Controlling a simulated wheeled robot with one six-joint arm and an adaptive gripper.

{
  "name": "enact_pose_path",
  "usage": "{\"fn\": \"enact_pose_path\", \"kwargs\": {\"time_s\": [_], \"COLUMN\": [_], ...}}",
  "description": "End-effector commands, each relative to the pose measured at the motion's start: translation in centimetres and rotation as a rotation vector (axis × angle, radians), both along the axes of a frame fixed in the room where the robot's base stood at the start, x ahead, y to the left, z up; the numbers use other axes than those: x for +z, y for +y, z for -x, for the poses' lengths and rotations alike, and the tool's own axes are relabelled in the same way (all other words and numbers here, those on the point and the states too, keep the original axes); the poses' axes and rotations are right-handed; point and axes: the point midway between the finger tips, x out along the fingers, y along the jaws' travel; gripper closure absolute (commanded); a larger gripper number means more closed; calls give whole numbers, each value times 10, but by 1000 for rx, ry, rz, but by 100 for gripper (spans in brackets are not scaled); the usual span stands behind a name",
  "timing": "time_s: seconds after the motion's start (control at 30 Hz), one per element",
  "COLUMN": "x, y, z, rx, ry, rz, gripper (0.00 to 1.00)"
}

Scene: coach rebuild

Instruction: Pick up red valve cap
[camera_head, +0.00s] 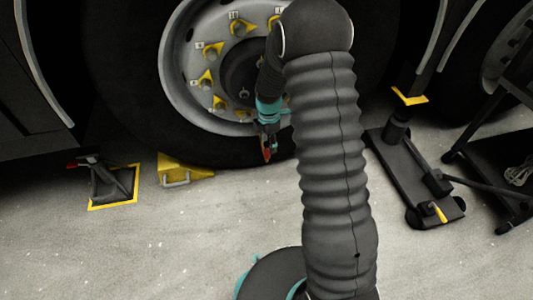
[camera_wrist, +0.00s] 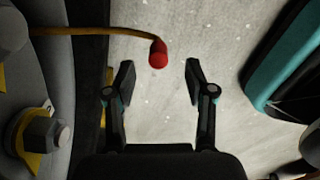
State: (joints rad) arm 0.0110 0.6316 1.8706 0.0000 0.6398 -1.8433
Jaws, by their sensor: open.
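The red valve cap (camera_wrist: 158,56) sits on the end of a thin brass-coloured stem (camera_wrist: 100,31) that comes in from the left in the wrist view. My gripper (camera_wrist: 159,72) is open, with one dark finger on each side of the cap's line. The cap shows just beyond the gap between the fingertips, and neither finger visibly touches it. In the head view my gripper (camera_head: 268,143) hangs in front of the wheel's lower right part, and a small red spot shows at its tip, probably the cap.
The large wheel (camera_head: 178,60) has several yellow nut markers; a nut (camera_wrist: 45,134) is close at left in the wrist view. A yellow chock (camera_head: 184,170), a jack (camera_head: 412,170) and a yellow-edged stand (camera_head: 112,187) are on the floor. The front floor (camera_head: 150,250) is clear.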

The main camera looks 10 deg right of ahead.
Motion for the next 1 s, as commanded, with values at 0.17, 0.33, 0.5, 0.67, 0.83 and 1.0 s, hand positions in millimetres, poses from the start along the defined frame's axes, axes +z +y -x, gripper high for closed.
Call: {"fn": "enact_pose_path", "kwargs": {"time_s": [0.17, 0.33, 0.5, 0.67, 0.83, 1.0], "x": [-18, -42, -50, -50, -50, -50], "y": [1, 2, 2, 2, 2, 2], "z": [0, -1, -2, -2, -2, -2], "rx": [0, 0, 0, -1, -1, -1], "ry": [2, 2, -1, -1, -1, -1], "rz": [1, 0, 0, 0, 0, 0], "gripper": [45, 45, 45, 48, 90, 94]}}
